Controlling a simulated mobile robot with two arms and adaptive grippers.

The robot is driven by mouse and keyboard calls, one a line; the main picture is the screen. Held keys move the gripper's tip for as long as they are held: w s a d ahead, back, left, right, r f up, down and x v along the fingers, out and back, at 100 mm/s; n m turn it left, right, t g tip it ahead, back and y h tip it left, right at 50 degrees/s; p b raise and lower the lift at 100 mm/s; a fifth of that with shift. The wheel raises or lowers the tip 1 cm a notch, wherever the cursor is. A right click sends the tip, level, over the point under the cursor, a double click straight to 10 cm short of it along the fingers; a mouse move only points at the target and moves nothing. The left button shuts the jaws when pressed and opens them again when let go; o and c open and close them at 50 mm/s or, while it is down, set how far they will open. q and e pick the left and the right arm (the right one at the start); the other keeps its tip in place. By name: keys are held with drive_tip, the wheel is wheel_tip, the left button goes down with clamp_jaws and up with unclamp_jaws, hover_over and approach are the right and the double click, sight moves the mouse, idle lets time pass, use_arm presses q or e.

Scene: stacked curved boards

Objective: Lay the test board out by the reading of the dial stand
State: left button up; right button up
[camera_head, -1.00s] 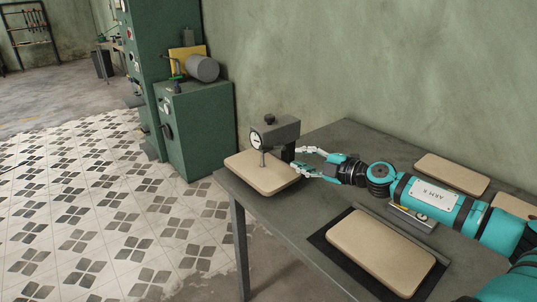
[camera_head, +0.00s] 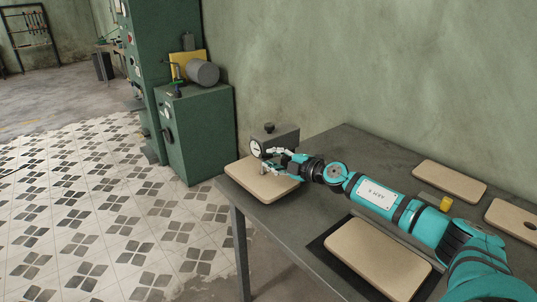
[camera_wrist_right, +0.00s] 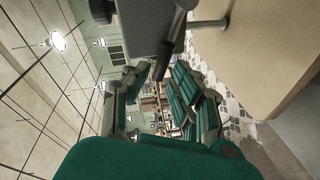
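The grey dial stand (camera_head: 282,138) with its round white dial (camera_head: 256,149) stands at the far left end of the table. A pale board with rounded corners (camera_head: 257,184) lies under its plunger; the board also fills the upper right of the right wrist view (camera_wrist_right: 275,45). My right gripper (camera_head: 268,158) is just in front of the stand, above the board, partly covering both. In the right wrist view its fingers (camera_wrist_right: 158,92) are apart with nothing visible between them. The dial's reading is too small to make out. My left gripper is out of view.
Another pale board (camera_head: 375,258) lies on a dark mat (camera_head: 317,246) at the table's front. Two more boards lie behind my arm, one at the back (camera_head: 450,180) and one at the right edge (camera_head: 514,218). A small yellow piece (camera_head: 446,204) stands between. Green machinery (camera_head: 200,135) stands left of the table.

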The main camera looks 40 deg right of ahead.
drive_tip(key=shift+x, duration=1.05)
drive_tip(key=shift+f, duration=0.1)
clamp_jaws()
